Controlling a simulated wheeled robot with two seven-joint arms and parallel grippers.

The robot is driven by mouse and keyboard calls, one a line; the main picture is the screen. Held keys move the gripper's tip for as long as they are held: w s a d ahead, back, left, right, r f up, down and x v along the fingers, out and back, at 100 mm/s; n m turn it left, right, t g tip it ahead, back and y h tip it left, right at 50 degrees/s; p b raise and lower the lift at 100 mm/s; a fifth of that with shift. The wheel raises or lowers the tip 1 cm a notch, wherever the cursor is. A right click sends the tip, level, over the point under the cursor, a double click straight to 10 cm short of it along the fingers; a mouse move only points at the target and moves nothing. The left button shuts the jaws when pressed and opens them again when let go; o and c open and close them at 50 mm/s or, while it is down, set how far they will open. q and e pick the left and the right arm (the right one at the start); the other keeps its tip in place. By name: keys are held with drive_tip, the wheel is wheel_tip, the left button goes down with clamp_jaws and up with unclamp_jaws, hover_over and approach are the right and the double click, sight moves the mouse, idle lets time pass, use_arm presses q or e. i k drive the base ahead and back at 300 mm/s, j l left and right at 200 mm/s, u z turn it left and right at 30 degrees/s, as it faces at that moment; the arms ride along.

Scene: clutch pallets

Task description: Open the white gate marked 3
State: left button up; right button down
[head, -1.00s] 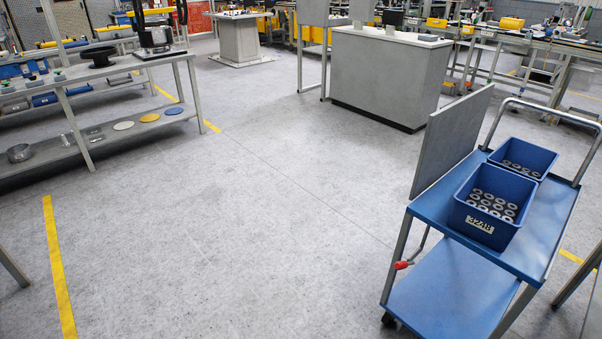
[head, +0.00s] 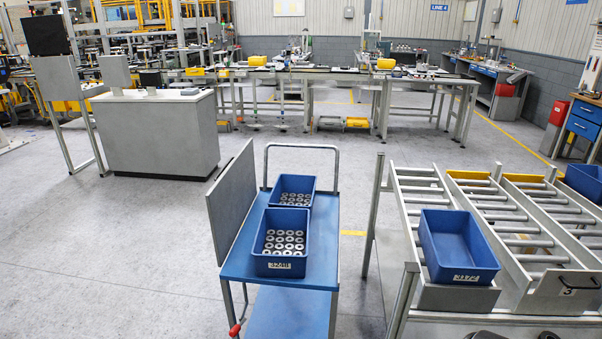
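The gate marked 3 (head: 583,293) is a pale panel across the near end of a roller lane (head: 537,258) at the lower right. It stands upright and looks closed. A dark handle (head: 563,280) sits on it above the black figure 3. Neither gripper can be made out. Small dark rounded shapes at the bottom edge, below the lanes, are too cut off to identify.
A blue bin (head: 456,248) stands at the near end of the lane left of the gate. A blue cart (head: 277,236) with two bins of metal rings stands to the left. A rack post (head: 403,300) is in front. Open floor lies farther left.

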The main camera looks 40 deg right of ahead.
sight(557, 282)
drive_tip(key=z, duration=2.75)
